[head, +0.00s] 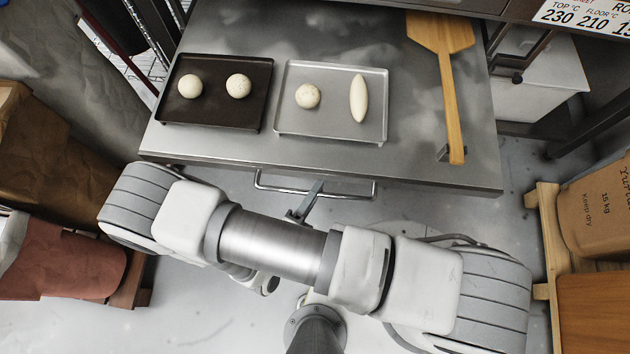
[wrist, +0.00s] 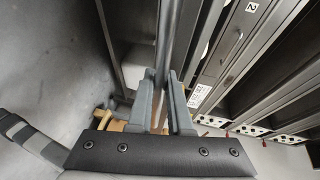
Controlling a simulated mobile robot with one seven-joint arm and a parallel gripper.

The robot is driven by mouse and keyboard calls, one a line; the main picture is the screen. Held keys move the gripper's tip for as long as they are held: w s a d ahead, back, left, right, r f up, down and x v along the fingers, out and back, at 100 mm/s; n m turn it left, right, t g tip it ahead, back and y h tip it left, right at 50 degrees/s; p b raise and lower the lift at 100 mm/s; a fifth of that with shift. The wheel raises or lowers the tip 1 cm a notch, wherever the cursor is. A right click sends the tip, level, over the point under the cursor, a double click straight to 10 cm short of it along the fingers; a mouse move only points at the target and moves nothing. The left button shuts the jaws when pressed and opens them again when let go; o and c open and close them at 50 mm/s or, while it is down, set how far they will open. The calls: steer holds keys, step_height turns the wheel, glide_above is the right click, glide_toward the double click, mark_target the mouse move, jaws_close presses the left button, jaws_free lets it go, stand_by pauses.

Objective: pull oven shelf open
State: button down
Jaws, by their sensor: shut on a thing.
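The oven shelf (head: 330,160) is a grey steel slab that sticks out from under the oven front at the top of the head view. Its bar handle (head: 350,196) runs below its front edge. My gripper (head: 310,192) is at the handle, left of the bar's middle. In the wrist view my gripper (wrist: 167,85) has its two fingers closed on the handle bar (wrist: 175,35), which runs between them. My arm crosses the head view in front of the shelf and hides part of the floor.
On the shelf lie a dark tray (head: 213,118) and a light tray (head: 332,128), each with two dough pieces, and a wooden peel (head: 447,90). Brown sacks (head: 50,165) stand at left. A sack (head: 598,212) and wooden crate (head: 545,235) stand at right. Floor shows between.

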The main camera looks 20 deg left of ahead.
steer(key=c, duration=0.8)
jaws_free()
steer(key=shift+c, duration=0.2)
steer(key=shift+s, duration=0.15)
